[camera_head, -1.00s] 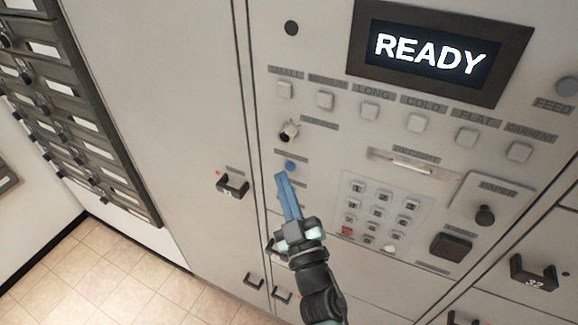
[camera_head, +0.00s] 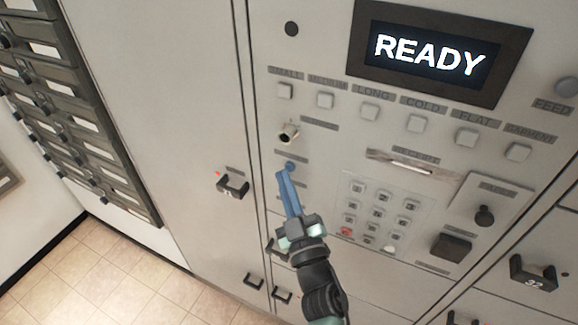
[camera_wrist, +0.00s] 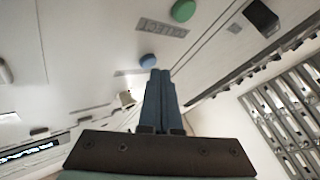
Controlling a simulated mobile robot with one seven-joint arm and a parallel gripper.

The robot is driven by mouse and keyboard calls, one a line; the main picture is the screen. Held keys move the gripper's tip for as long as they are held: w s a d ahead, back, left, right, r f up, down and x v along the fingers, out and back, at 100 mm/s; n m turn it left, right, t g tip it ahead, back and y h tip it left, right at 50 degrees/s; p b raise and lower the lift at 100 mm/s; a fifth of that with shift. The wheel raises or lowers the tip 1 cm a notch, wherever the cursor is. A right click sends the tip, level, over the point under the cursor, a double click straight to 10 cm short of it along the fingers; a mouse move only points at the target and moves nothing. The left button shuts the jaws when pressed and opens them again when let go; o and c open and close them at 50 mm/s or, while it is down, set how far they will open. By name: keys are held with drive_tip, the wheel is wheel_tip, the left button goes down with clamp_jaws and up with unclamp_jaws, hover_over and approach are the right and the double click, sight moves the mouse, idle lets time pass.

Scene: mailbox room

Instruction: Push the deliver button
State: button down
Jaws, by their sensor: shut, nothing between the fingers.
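A small round blue button (camera_head: 290,166) sits on the grey panel, below a metal knob and a dark label too small to read. It also shows in the wrist view (camera_wrist: 148,60), just beyond my fingertips. My gripper (camera_head: 283,173) has its blue fingers together and empty, pointing up the panel. In the head view its tip overlaps the lower edge of the blue button; I cannot tell whether they touch. In the wrist view my fingertips (camera_wrist: 160,72) appear just short of it. A green button (camera_wrist: 183,11) lies past a label that seems to read COLLECT.
A metal knob (camera_head: 288,132) juts out above the blue button. A keypad (camera_head: 382,214) and a receipt slot (camera_head: 412,165) are to the right. The screen (camera_head: 431,50) reads READY. A handle (camera_head: 232,186) protrudes to the left.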

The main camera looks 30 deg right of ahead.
drive_tip(key=shift+w+d, duration=0.3)
drive_tip(key=shift+d, duration=0.1)
idle(0.7)
idle(0.3)
drive_tip(key=shift+s+a, duration=0.55)
drive_tip(key=shift+a, duration=0.1)
drive_tip(key=shift+s+a, duration=0.8)
drive_tip(key=shift+a, duration=0.2)
drive_tip(key=shift+s+a, duration=0.75)
drive_tip(key=shift+a, duration=0.2)
